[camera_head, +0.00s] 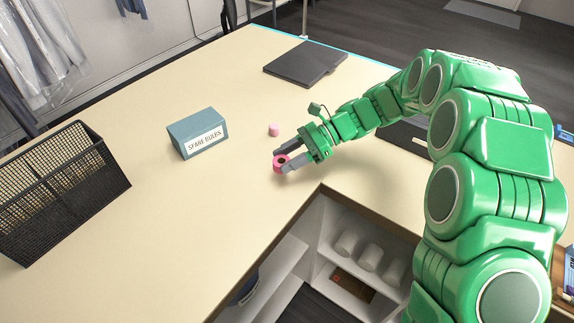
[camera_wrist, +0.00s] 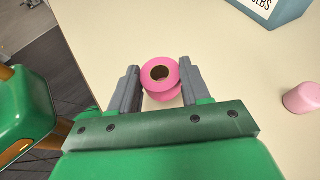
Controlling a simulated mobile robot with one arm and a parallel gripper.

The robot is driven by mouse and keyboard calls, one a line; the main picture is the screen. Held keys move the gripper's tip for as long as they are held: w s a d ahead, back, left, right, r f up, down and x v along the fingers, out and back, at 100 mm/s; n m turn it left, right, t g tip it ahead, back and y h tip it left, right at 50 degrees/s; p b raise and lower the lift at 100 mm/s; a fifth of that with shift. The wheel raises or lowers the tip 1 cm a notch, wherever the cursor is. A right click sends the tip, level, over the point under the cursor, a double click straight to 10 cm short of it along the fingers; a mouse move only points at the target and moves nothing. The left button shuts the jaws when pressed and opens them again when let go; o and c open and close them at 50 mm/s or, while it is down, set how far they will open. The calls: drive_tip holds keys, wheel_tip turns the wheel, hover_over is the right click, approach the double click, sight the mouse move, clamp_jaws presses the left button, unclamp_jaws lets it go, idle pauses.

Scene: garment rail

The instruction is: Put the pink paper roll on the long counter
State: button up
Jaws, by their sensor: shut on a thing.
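The pink paper roll (camera_head: 277,166) has a dark hole in its middle. My gripper (camera_head: 286,160) is shut on it, one grey finger on each side, over the front part of the long counter (camera_head: 210,215). In the wrist view the pink paper roll (camera_wrist: 160,71) sits between the fingertips of my gripper (camera_wrist: 160,80), its hole facing the camera. I cannot tell whether the roll touches the counter or is held just above it.
A small pink cylinder (camera_head: 274,130) stands behind the roll. A blue-grey labelled box (camera_head: 197,135), a black mesh basket (camera_head: 62,190) and a dark flat case (camera_head: 305,63) are on the counter. An open shelf (camera_head: 290,255) with white rolls lies below the counter's inner edge. Bare counter surrounds the roll.

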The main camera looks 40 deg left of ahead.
drive_tip(key=shift+w+a+f, duration=0.2)
drive_tip(key=shift+f, duration=1.6)
drive_tip(key=shift+f, duration=0.15)
drive_tip(key=o, duration=1)
drive_tip(key=shift+r, duration=0.2)
drive_tip(key=v, duration=1.2)
